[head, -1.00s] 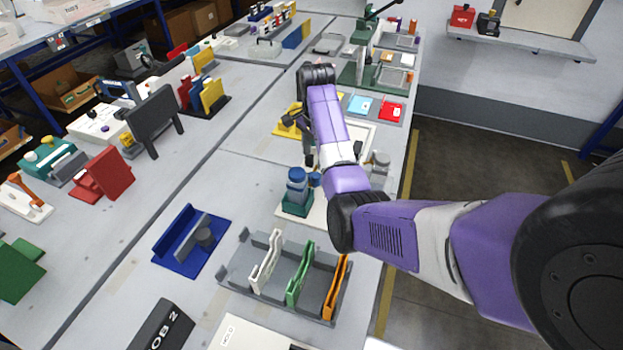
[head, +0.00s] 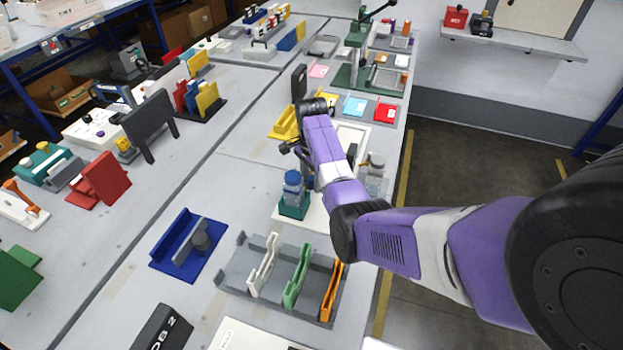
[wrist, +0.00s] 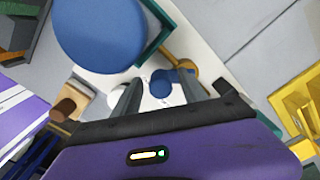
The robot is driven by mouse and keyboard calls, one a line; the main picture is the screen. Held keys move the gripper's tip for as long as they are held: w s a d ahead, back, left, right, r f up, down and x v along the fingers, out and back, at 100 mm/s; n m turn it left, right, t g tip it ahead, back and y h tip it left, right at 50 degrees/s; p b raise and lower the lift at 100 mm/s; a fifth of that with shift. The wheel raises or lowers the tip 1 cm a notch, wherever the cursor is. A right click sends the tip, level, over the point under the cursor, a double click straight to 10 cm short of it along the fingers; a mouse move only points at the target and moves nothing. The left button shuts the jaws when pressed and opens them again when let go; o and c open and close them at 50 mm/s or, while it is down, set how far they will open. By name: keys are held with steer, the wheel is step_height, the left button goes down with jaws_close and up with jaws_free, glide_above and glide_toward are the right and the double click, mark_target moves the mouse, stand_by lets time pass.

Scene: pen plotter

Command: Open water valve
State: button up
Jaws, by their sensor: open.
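In the wrist view, a small blue knob (wrist: 162,84) with a brass-coloured part beside it sits over a white base board (wrist: 200,52). It looks like the water valve, and how far it is turned cannot be told. My gripper (wrist: 160,92) is open, with its two grey fingers on either side of the knob. Whether they touch it is unclear. A large blue round top (wrist: 100,32) is at the upper left. In the head view, a blue-topped container (head: 294,183) stands in a green holder, with my gripper (head: 305,165) just behind it, partly hidden by my arm.
A yellow stand (head: 285,124) is beyond my gripper, and it also shows in the wrist view (wrist: 300,110). A clear jar (head: 376,165) stands right of my arm. A grey rack (head: 235,277) with white, green and orange plates is in front.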

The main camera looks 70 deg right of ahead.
jaws_close()
steer(key=shift+s+d+r, duration=0.1)
steer(key=n, duration=0.2)
steer(key=d+n+p, duration=0.1)
steer(key=shift+s+d+n+p, duration=0.1)
steer(key=shift+s+n+p, duration=0.2)
steer(key=shift+s+n, duration=0.1)
steer(key=n, duration=0.1)
steer(key=d+n, duration=0.1)
steer(key=n, duration=0.2)
steer(key=shift+s+d+n, duration=0.15)
steer(key=shift+d+n, duration=0.15)
steer(key=shift+d, duration=0.1)
steer(key=n, duration=0.1)
steer(key=d+n, duration=0.1)
steer(key=n, duration=0.1)
steer(key=d+n, duration=0.1)
steer(key=n, duration=0.1)
steer(key=shift+w+b, duration=0.25)
steer(key=shift+b, duration=0.05)
steer(key=shift+w+d+n+b, duration=0.15)
steer(key=shift+d+n+b, duration=0.05)
steer(key=shift+n, duration=0.55)
steer(key=shift+w+d+n+b, duration=0.15)
steer(key=shift+w+d+n, duration=0.1)
steer(key=shift+n, duration=0.55)
steer(key=shift+w+d+n+b, duration=0.1)
steer(key=shift+d+n+b, duration=0.1)
steer(key=shift+n, duration=0.55)
